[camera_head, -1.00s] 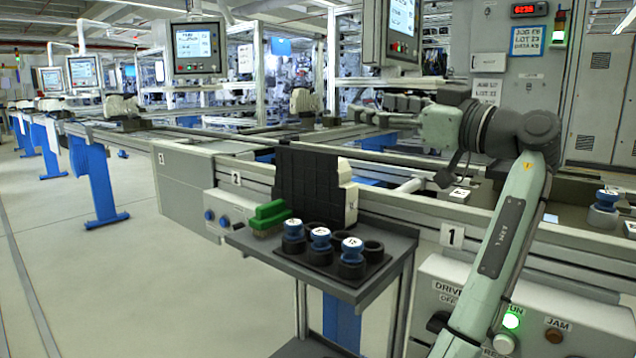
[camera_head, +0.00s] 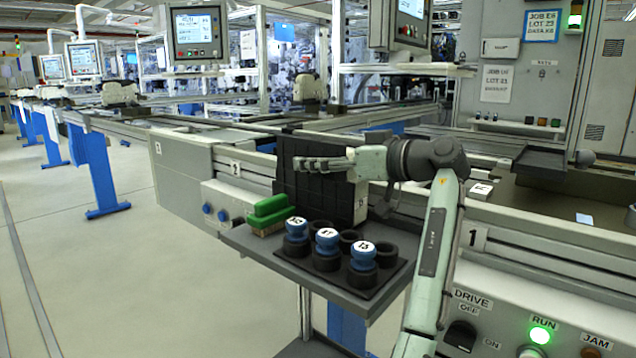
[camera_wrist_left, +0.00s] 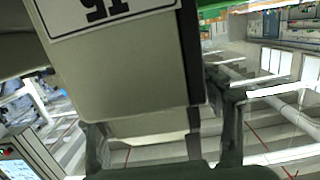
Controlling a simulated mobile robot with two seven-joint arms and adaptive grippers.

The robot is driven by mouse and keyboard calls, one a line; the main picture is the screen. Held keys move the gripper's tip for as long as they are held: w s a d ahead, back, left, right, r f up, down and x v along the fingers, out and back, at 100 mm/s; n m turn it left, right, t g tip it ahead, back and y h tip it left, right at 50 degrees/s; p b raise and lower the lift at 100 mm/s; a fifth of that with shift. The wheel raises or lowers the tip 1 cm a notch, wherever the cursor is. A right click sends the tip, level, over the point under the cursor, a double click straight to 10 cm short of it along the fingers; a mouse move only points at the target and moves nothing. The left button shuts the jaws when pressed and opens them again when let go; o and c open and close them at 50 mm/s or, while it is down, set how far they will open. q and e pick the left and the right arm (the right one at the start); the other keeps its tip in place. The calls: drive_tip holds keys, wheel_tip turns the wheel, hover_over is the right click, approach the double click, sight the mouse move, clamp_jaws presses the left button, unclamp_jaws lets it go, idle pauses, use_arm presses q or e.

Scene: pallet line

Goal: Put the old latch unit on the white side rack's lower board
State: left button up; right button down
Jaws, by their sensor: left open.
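A pale beige box-like unit (camera_wrist_left: 120,70) with an upside-down white number label fills much of the left wrist view. I cannot tell whether it is the old latch unit. My left gripper (camera_wrist_left: 163,140) is open, its dark fingers at either side of the unit's lower end; contact is unclear. No white side rack is clearly identifiable.
A dark grey stand (camera_head: 255,243) carries a green brush (camera_head: 270,212) and a black holder with several cups and three blue-topped numbered pieces (camera_head: 327,240). The conveyor rail (camera_head: 560,262) runs behind it. A control panel (camera_head: 500,325) is at lower right. Floor at left is clear.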

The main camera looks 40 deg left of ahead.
use_arm(q)
drive_tip(key=shift+a+f, duration=0.1)
drive_tip(key=shift+a, duration=0.45)
drive_tip(key=shift+c, duration=0.6)
clamp_jaws()
